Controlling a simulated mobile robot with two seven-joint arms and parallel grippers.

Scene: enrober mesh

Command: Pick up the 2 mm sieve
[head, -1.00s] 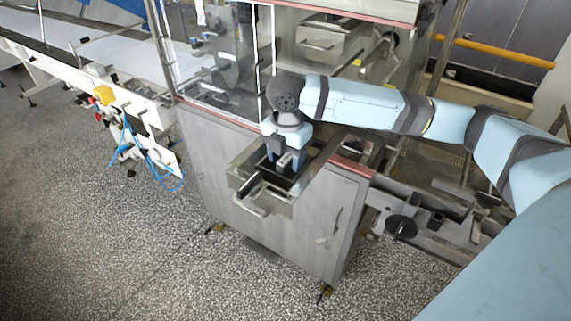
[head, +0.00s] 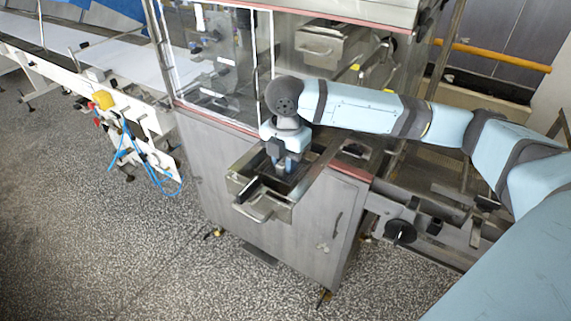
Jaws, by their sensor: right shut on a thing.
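My right gripper (head: 284,172) points down into an open metal drawer-like tray (head: 268,204) at the front of the steel machine. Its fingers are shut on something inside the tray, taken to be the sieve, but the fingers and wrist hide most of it. A black handle-like bar (head: 246,190) lies at the tray's left side, near the fingers. I cannot tell whether it belongs to the sieve. No size mark is readable. My left gripper is not in view.
The steel cabinet (head: 325,225) with a clear guard (head: 215,65) stands around the tray. A white conveyor (head: 120,62) runs off to the left, with blue cables (head: 150,172) hanging below. A black handwheel (head: 399,231) sticks out at right. Speckled floor is free in front.

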